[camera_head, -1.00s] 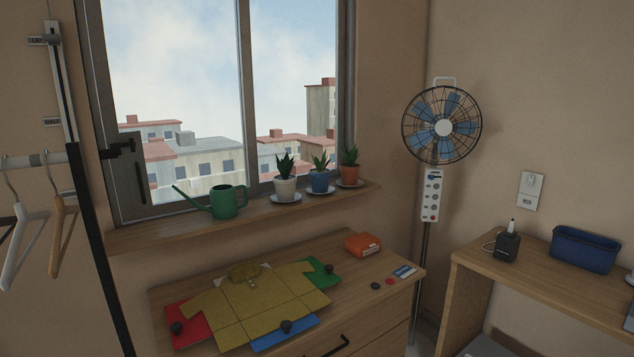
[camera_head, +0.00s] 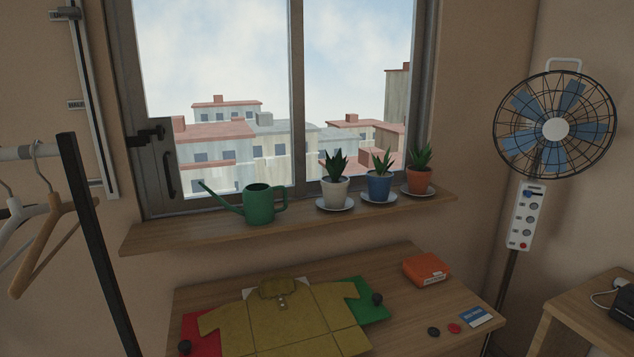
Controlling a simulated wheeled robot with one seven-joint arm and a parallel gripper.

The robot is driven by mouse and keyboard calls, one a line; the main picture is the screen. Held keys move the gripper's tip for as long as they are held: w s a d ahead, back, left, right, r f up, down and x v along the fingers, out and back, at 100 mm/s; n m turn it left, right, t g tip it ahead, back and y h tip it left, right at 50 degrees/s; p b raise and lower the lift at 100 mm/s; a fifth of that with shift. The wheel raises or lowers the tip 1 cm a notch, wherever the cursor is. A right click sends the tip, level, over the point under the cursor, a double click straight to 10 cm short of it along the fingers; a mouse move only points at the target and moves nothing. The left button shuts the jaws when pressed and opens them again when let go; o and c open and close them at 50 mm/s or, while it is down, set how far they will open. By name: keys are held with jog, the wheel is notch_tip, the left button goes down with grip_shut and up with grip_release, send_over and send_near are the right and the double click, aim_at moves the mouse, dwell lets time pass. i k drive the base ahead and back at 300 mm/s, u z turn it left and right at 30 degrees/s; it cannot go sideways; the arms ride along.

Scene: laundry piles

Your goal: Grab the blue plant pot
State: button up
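My gripper is not in view.
A green watering can (camera_head: 259,204) stands left of the pots on the sill. Below is a wooden dresser top (camera_head: 400,262) with a mustard shirt (camera_head: 285,322) and an orange box (camera_head: 427,270). A fan (camera_head: 555,129) stands at right, a clothes rack (camera_head: 88,235) at left.

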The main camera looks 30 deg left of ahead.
aim_at(379, 180)
jog(key=u, duration=0.45)
jog(key=i, duration=1)
jog(key=u, duration=0.45)
